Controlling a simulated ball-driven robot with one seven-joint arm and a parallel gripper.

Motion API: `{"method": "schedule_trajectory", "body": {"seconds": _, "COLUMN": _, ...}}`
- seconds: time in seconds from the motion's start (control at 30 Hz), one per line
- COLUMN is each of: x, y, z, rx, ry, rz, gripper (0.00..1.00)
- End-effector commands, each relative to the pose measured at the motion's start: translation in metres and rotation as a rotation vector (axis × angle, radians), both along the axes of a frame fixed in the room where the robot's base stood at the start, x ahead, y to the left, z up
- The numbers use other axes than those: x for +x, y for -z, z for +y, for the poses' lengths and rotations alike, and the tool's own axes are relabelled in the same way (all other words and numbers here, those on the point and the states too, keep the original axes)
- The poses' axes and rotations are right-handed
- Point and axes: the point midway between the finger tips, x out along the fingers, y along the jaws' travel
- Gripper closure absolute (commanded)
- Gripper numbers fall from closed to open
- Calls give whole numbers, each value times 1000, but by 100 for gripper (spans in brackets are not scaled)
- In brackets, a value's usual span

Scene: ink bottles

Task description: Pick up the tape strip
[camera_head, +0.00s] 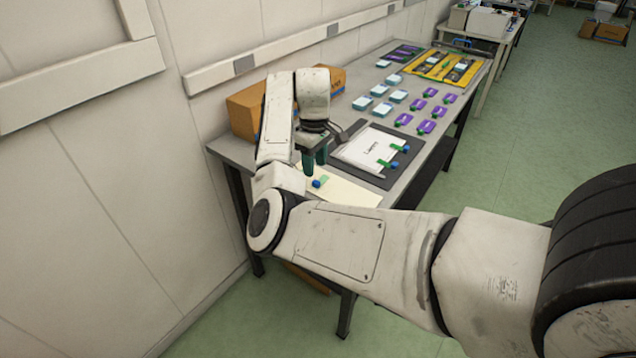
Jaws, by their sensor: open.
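A small green tape strip (325,178) lies on a cream sheet (350,193) at the near end of the table, beside a small blue piece (316,184). My gripper (315,167) points down just above and behind the strip, its dark fingers apart. Nothing shows between the fingers. From this angle I cannot tell how high the fingertips are above the sheet. More green strips with blue pieces sit at the right edge of a white labelled sheet (362,147) on a dark mat (352,125).
Cardboard boxes (247,112) stand against the wall, behind my arm. Several pale blue blocks (362,103) and purple cards (425,127) lie farther along the grey table. A yellow mat (468,77) holding items is at the far end. My forearm hides the table's near edge.

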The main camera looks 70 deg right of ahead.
Motion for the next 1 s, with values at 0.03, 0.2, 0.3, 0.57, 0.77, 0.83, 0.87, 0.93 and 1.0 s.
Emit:
{"method": "schedule_trajectory", "body": {"seconds": 0.03, "x": 0, "y": 3, "z": 0, "rx": 1, "ry": 0, "rz": 1, "gripper": 53}}
{"method": "schedule_trajectory", "body": {"seconds": 0.2, "x": -4, "y": 22, "z": 1, "rx": 2, "ry": 0, "rz": 1, "gripper": 53}}
{"method": "schedule_trajectory", "body": {"seconds": 0.3, "x": -6, "y": 37, "z": 1, "rx": 1, "ry": 0, "rz": 2, "gripper": 53}}
{"method": "schedule_trajectory", "body": {"seconds": 0.57, "x": -5, "y": 53, "z": 1, "rx": -1, "ry": 0, "rz": -1, "gripper": 53}}
{"method": "schedule_trajectory", "body": {"seconds": 0.77, "x": -5, "y": 53, "z": 1, "rx": -1, "ry": 0, "rz": -1, "gripper": 58}}
{"method": "schedule_trajectory", "body": {"seconds": 0.83, "x": -5, "y": 53, "z": 1, "rx": -1, "ry": 0, "rz": -1, "gripper": 65}}
{"method": "schedule_trajectory", "body": {"seconds": 0.87, "x": -5, "y": 53, "z": 1, "rx": -1, "ry": 0, "rz": -1, "gripper": 68}}
{"method": "schedule_trajectory", "body": {"seconds": 0.93, "x": -5, "y": 53, "z": 1, "rx": -1, "ry": 0, "rz": -1, "gripper": 74}}
{"method": "schedule_trajectory", "body": {"seconds": 1.0, "x": -5, "y": 53, "z": 1, "rx": -1, "ry": 0, "rz": -1, "gripper": 81}}
